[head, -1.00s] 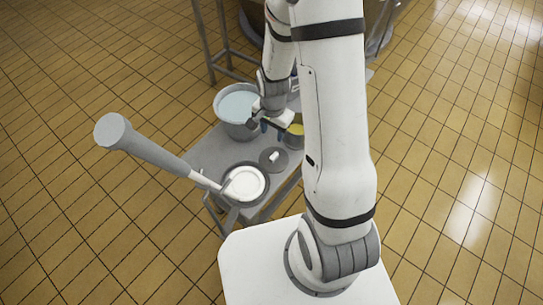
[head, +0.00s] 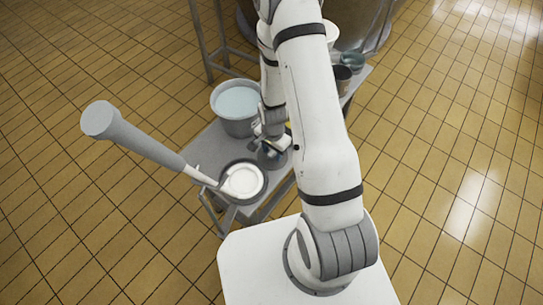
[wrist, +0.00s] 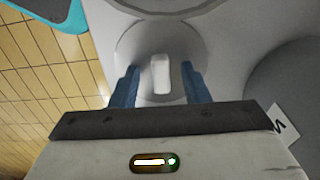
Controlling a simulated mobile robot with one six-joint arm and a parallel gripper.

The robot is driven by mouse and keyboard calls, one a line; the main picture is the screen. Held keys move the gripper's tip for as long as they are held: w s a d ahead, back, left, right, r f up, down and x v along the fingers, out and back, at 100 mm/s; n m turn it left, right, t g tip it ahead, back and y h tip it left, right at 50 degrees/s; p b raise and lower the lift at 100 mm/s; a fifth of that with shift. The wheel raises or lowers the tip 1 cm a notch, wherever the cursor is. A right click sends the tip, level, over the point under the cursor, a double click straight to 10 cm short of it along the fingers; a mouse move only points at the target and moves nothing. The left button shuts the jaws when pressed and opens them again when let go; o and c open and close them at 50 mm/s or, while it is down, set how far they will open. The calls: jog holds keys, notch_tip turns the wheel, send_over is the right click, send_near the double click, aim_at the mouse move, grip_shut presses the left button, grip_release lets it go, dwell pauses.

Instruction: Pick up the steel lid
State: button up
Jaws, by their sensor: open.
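The steel lid (wrist: 138,48) is a round grey disc with a pale upright knob (wrist: 160,74). It lies flat on the trolley top in the wrist view. In the head view the lid (head: 272,160) is partly hidden under my gripper (head: 268,144). In the wrist view my gripper (wrist: 159,78) is open, its blue fingers one on each side of the knob with a gap to it on both sides. The height of the fingertips over the lid is hard to tell.
A pan (head: 262,196) with a white inside stands in front of the lid, its thick grey handle reaching up left. A bucket of pale liquid (head: 237,101) stands behind on the trolley (head: 205,152). Dark containers (head: 341,76) stand at the far right end. Tiled floor surrounds it.

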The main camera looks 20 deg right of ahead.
jog(key=shift+c, duration=0.4)
grip_shut()
jog(key=shift+r, duration=0.1)
